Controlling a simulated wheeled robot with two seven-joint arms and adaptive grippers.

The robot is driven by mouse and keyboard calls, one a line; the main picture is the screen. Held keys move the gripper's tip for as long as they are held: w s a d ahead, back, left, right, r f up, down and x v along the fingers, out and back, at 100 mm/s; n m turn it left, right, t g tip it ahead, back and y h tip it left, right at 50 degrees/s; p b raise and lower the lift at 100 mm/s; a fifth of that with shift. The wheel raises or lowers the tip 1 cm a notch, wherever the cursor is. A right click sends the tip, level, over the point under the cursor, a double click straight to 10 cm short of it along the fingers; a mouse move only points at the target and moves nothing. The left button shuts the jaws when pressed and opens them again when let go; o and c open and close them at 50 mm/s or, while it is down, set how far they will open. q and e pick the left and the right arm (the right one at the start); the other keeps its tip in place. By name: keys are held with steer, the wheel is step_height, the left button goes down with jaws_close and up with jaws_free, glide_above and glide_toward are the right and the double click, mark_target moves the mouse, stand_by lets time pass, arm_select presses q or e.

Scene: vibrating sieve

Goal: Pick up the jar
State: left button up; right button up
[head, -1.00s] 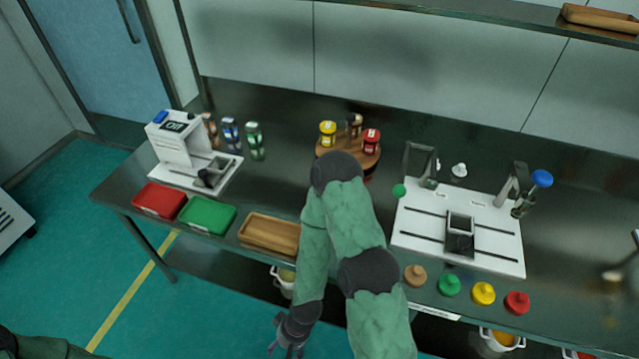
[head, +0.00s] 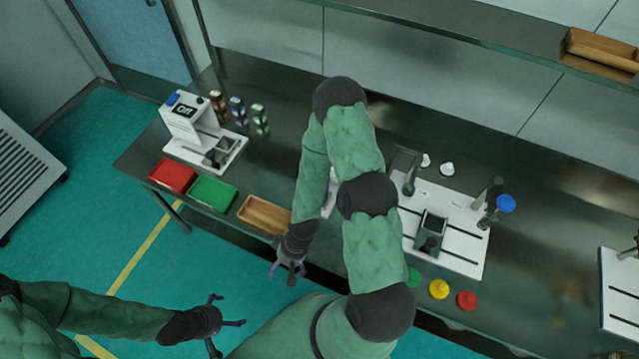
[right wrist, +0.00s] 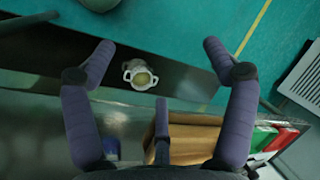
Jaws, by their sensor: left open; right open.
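Three small jars or cans stand at the back left of the table in the head view: a brown one (head: 218,103), a blue one (head: 237,110) and a green one (head: 259,118). The round wooden stand with lidded jars is hidden behind my right arm. My right gripper (head: 284,274) is open and empty, near the table's front edge by the wooden tray. Its spread fingers also show in the right wrist view (right wrist: 158,73), with no jar between them. My left gripper (head: 230,324) is open and empty over the floor, away from the table.
Red (head: 173,175), green (head: 212,191) and wooden (head: 264,214) trays line the front left edge. A white device (head: 190,122) stands behind them. A white sieve base (head: 466,262) is right of my arm, with coloured knobs (head: 439,289) in front. A white pot (right wrist: 139,75) sits below.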

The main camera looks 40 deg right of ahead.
steer(key=w+d+r+n+h, duration=0.1)
steer(key=w+d+r+n, duration=0.3)
steer(key=d, duration=0.4)
steer(key=w+d+r+n+h, duration=0.1)
steer(key=w+d+r+n, duration=0.3)
steer(key=d, duration=0.4)
steer(key=w+d+r+n+h+p, duration=0.1)
steer(key=w+d+r+n+h, duration=0.1)
steer(key=w+d+r+n, duration=0.3)
steer(key=shift+w+d+r, duration=0.1)
steer(key=shift+w+d, duration=0.2)
steer(key=shift+d, duration=0.3)
steer(key=shift+w+d+r, duration=0.1)
steer(key=shift+w+d, duration=0.25)
steer(key=shift+d, duration=0.25)
steer(key=shift+w+d, duration=0.3)
steer(key=shift+d, duration=0.55)
steer(key=shift+f, duration=0.35)
step_height(320, 180, down, 5)
steer(key=shift+r+b, duration=0.1)
steer(key=shift+b, duration=0.2)
step_height(320, 180, down, 5)
steer(key=shift+s, duration=0.15)
steer(key=c, duration=1.4)
steer(key=shift+r, duration=0.15)
